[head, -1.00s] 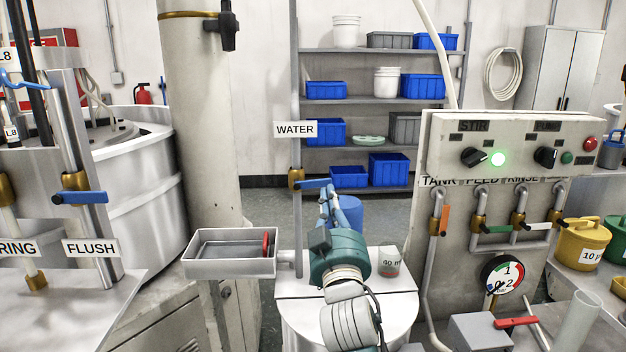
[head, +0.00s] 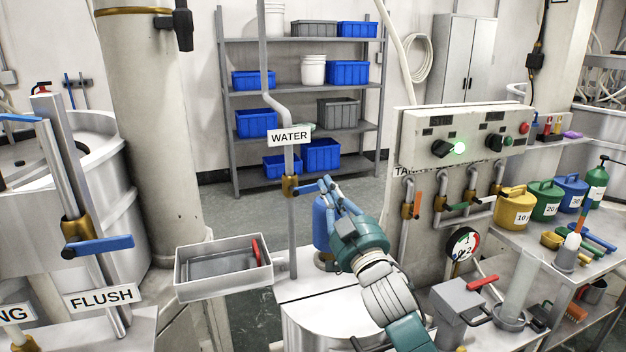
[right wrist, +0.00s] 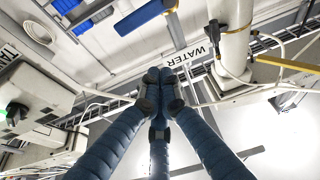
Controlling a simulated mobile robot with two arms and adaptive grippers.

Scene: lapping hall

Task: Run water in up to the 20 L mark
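The WATER sign (head: 289,137) hangs on a grey pipe with a brass valve (head: 290,186). The valve's blue lever (head: 311,188) points right, across the pipe. My right gripper (head: 328,186) is just right of the lever's end. In the right wrist view its fingertips (right wrist: 160,78) are together with nothing seen between them. The lever (right wrist: 146,16) shows beyond them there, apart in the picture; I cannot tell if they touch. A white vessel (head: 318,325) stands below, partly hidden by my arm. My left gripper is out of view.
A grey tray (head: 222,290) with a red-handled item is left of the pipe. A panel (head: 466,132) with a lit green lamp, more valves and a round gauge (head: 461,243) stand right. A blue cylinder (head: 322,222) is behind my gripper. A FLUSH valve lever (head: 98,245) is at left.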

